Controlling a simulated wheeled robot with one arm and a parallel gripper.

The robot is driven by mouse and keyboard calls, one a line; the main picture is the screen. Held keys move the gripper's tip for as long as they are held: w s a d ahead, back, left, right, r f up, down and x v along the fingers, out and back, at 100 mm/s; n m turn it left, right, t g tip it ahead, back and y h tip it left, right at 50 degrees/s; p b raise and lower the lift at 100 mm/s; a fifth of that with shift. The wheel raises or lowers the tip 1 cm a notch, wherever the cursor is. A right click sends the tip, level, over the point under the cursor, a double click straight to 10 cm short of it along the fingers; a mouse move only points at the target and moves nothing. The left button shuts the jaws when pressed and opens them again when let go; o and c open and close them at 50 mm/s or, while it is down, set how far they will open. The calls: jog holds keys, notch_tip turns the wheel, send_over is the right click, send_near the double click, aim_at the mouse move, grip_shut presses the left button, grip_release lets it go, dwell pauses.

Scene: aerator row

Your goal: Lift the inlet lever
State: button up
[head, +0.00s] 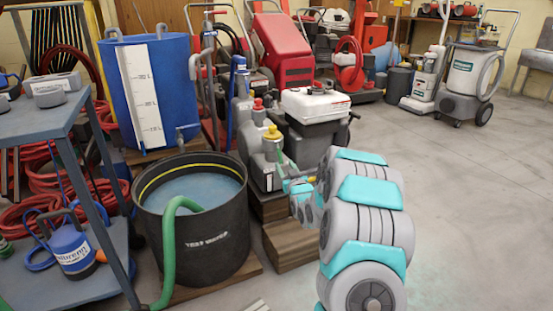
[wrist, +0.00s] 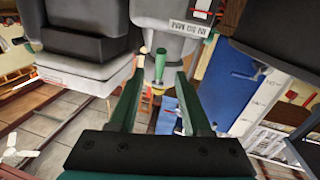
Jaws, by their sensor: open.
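A grey pump-like unit (head: 262,155) with a yellow cap (head: 273,131) stands on wooden blocks beside the black tub. In the wrist view, a short green lever (wrist: 160,62) with a pale knob projects from the grey unit (wrist: 175,42); it appears to be the inlet lever. My gripper (wrist: 157,90) is open, its two dark green fingers either side of the lever's line. The lever shows just beyond the fingertips, and I see no contact. In the head view my gripper (head: 288,182) is close to the grey unit, partly hidden by my arm.
A black tub (head: 222,255) of water with a green hose (head: 172,235) stands at the left. A blue barrel (head: 180,85) with a white scale is behind it. A white-topped container (head: 316,104) stands behind the gripper. The floor (head: 470,190) at the right is clear.

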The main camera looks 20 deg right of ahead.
aim_at(281, 159)
jog(key=shift+w+d+f+b, duration=0.1)
jog(key=shift+w+d+b, duration=0.15)
jog(key=shift+w, duration=1.45)
jog(key=shift+w+d+b, duration=0.1)
jog(key=shift+w+d, duration=0.1)
jog(key=shift+w, duration=1.5)
grip_shut()
